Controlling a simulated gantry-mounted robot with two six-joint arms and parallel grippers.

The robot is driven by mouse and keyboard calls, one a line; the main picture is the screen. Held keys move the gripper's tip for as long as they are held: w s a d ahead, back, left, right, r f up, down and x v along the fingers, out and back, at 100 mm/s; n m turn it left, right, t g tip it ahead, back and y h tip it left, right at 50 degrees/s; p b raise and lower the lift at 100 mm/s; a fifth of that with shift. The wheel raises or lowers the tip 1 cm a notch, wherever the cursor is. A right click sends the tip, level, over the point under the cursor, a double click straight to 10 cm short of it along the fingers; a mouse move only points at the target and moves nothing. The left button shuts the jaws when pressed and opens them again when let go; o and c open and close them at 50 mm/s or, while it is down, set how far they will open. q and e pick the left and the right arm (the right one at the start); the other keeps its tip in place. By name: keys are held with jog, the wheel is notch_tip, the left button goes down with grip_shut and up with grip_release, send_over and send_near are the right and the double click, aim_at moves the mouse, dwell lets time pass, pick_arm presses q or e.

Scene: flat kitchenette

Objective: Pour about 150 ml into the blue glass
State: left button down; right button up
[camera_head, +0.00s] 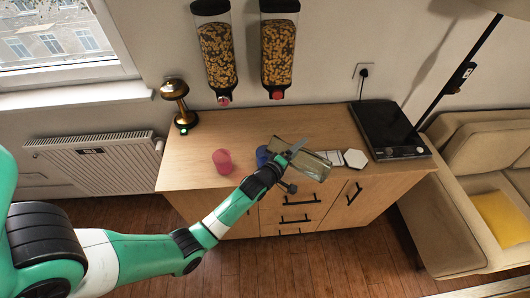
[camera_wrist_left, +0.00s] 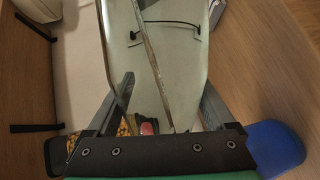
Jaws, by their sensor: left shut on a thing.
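My left gripper (camera_head: 289,165) is shut on a clear, greenish glass container (camera_head: 313,166), held tilted over the front of the wooden counter. The container also shows between the fingers in the left wrist view (camera_wrist_left: 165,55). I cannot tell how much liquid is in it, and no stream is visible. The blue glass (camera_head: 262,155) stands on the counter, just left of the container and partly hidden behind my left wrist. A blue thing, likely that glass, shows at the lower right of the wrist view (camera_wrist_left: 274,148). My right gripper is not in view.
A pink-red cup (camera_head: 222,161) stands left of the blue glass on the counter (camera_head: 190,150). A white hexagonal piece (camera_head: 354,158) lies right of the container, near a black hob (camera_head: 392,130). A brass lamp (camera_head: 176,98) stands back left. Two cereal dispensers (camera_head: 216,55) hang above.

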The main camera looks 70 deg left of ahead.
pick_arm(q)
jog(key=shift+r, duration=0.25)
dwell(0.4)
jog(key=shift+w+d+r, duration=0.15)
jog(key=shift+w+d, duration=0.05)
dwell(0.5)
jog(key=shift+r+n+p, duration=0.15)
jog(key=shift+n+p, duration=0.15)
jog(key=shift+n, duration=0.1)
dwell(0.9)
jog(key=shift+w+d+f+m+b, duration=0.15)
jog(key=shift+d+f+m+b, duration=0.05)
jog(key=shift+f+m+b, duration=0.2)
jog(key=shift+w+d+f+m+b, duration=0.15)
jog(key=shift+f+m+b, duration=0.15)
jog(key=shift+f+b, duration=0.2)
jog(key=shift+g, duration=0.3)
jog(key=shift+f+m+y+b, duration=0.4)
jog(key=shift+f+m+b, duration=0.35)
jog(key=shift+b, duration=0.1)
jog(key=shift+a+r, duration=0.1)
jog(key=shift+g, duration=0.3)
